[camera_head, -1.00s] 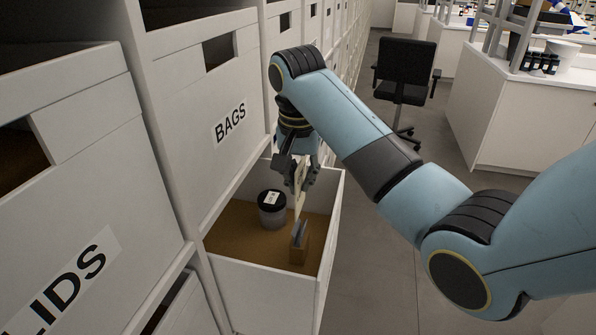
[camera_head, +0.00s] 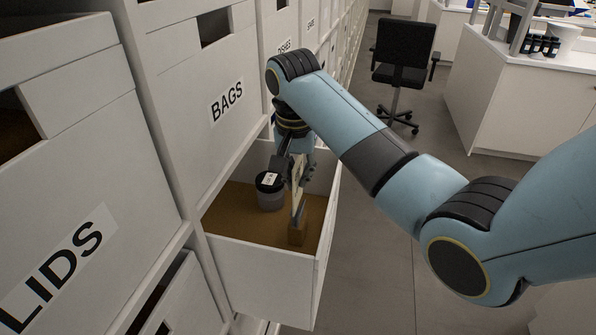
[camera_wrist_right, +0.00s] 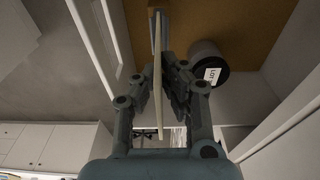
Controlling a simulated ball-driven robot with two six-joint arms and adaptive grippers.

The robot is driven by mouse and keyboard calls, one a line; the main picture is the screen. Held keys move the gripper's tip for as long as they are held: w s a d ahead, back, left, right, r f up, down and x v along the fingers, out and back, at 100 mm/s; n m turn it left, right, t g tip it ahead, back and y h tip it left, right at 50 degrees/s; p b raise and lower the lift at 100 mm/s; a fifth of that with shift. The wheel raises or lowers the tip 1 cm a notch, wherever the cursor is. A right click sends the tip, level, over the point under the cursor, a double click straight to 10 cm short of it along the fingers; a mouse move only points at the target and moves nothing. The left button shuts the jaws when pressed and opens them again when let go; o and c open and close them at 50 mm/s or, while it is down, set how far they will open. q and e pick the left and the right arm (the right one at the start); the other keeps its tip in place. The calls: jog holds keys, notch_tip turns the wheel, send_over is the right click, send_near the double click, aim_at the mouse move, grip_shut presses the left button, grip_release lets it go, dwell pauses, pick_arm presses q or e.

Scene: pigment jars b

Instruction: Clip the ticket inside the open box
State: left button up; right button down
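The open box (camera_head: 262,270) is a pulled-out white drawer with a brown floor. Inside it stands a small wooden block with a grey clip (camera_head: 297,232), near the front right; part of it also shows at the top of the right wrist view (camera_wrist_right: 160,32). My right gripper (camera_head: 297,178) points down into the box, shut on a thin pale ticket (camera_wrist_right: 158,85). The ticket hangs upright, its lower end at or just above the clip; I cannot tell whether they touch. My left gripper is in neither view.
A dark-lidded grey jar (camera_head: 270,192) with a white label stands in the box, left of the ticket. Closed BAGS (camera_head: 220,130) and LIDS (camera_head: 70,240) boxes line the left. A black chair (camera_head: 402,60) stands on clear floor behind.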

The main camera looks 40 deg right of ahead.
aim_at(298, 203)
jog(key=shift+f, duration=0.25)
jog(key=shift+f+b, duration=0.55)
jog(key=shift+f, duration=1.15)
jog(key=c, duration=1.4)
grip_release()
notch_tip(298, 203, up, 2)
jog(key=shift+r+p, duration=0.1)
jog(key=shift+p, duration=0.85)
jog(key=shift+r, duration=1.95)
